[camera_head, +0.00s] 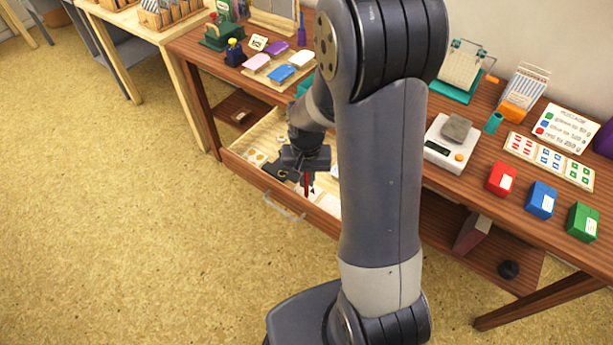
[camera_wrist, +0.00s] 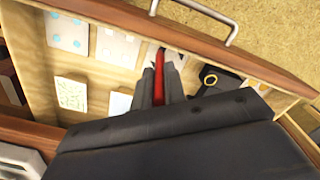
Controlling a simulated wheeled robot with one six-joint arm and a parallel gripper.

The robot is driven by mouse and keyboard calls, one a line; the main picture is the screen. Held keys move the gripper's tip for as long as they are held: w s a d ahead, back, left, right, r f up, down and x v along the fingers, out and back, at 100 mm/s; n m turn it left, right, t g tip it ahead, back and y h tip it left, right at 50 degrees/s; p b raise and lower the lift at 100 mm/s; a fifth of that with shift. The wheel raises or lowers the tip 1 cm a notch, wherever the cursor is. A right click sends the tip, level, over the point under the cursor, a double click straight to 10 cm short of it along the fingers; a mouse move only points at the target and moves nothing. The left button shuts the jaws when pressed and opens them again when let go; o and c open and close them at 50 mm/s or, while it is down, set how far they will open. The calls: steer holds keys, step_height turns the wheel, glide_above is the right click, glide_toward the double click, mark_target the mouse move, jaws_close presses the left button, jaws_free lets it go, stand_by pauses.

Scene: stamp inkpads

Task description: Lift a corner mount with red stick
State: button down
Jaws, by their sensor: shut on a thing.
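My gripper (camera_head: 308,180) is shut on a red stick (camera_head: 307,187) and points down over the open drawer. In the wrist view the red stick (camera_wrist: 159,82) stands between the two fingers of my gripper (camera_wrist: 164,76). Its lower tip is near a pale piece at the drawer's front; whether they touch, I cannot tell. Inside the drawer lie a card with light-blue marks (camera_wrist: 68,32), a pale card (camera_wrist: 117,47) and a yellowish marked sheet (camera_wrist: 70,93). I cannot tell for sure which small piece is a corner mount. My arm hides part of the drawer.
A black item with a gold ring (camera_wrist: 210,79) lies in the drawer beside my gripper. The drawer has a metal handle (camera_head: 284,207). On the desk are a scale (camera_head: 449,146) and red (camera_head: 500,179), blue (camera_head: 540,200) and green (camera_head: 582,222) boxes. The floor in front is clear.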

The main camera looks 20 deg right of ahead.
steer(key=shift+f+b, duration=0.45)
steer(key=shift+f, duration=0.15)
stand_by(1.4)
steer(key=shift+r+p, duration=2.8)
steer(key=shift+r, duration=0.8)
